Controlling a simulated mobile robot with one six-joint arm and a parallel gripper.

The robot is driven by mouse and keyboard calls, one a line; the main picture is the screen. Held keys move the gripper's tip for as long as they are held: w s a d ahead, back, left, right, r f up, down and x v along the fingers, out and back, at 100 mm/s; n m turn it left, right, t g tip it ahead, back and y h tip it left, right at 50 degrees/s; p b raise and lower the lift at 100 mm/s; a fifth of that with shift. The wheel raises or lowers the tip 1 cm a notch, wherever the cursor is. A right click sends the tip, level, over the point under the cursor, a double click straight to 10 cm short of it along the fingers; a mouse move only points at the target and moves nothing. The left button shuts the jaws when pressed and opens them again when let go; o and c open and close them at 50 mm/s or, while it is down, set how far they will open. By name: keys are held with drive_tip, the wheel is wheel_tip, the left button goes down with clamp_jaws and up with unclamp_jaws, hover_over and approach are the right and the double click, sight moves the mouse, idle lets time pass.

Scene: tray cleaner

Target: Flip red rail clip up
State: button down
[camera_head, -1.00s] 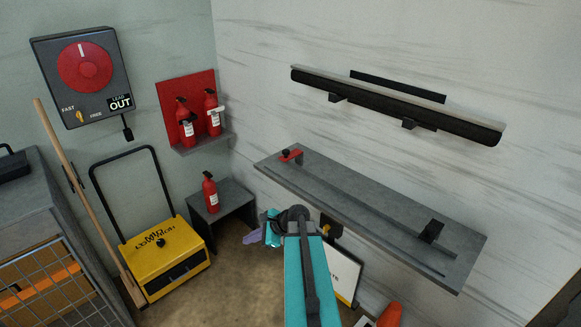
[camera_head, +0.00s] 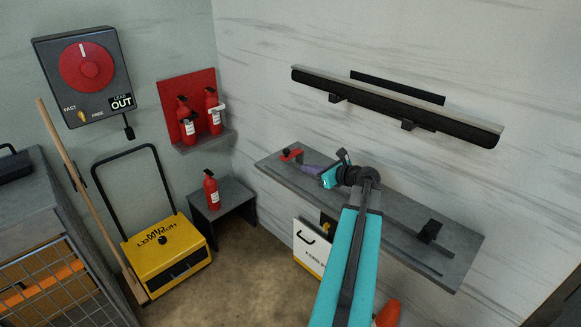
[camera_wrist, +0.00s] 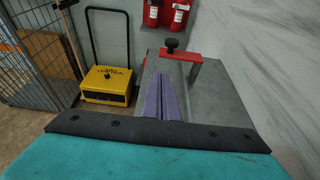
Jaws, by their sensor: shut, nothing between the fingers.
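The red rail clip (camera_head: 291,155) is at the far left end of the grey wall shelf (camera_head: 462,262), by the end of the dark rail. In the wrist view the red clip (camera_wrist: 184,56) is a bent red piece with a black knob on its left end, ahead of my fingers and slightly right. My gripper (camera_head: 308,168) is over the shelf, right of the clip and apart from it. Its purple fingers (camera_wrist: 161,100) are shut with nothing between them and point toward the clip. Whether the fingers touch the shelf cannot be told.
A black clip (camera_head: 430,231) stands at the shelf's right end. A black bar (camera_head: 390,105) is mounted on the wall above. Red extinguishers (camera_head: 187,122) stand on a small bracket to the left. A yellow sweeper (camera_head: 168,258) is on the floor.

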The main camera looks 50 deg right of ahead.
drive_tip(key=shift+w, duration=0.15)
drive_tip(key=p+x, duration=0.2)
drive_tip(key=x, duration=0.7)
drive_tip(key=shift+f, duration=0.1)
drive_tip(key=shift+w+f, duration=0.15)
drive_tip(key=shift+w, duration=0.2)
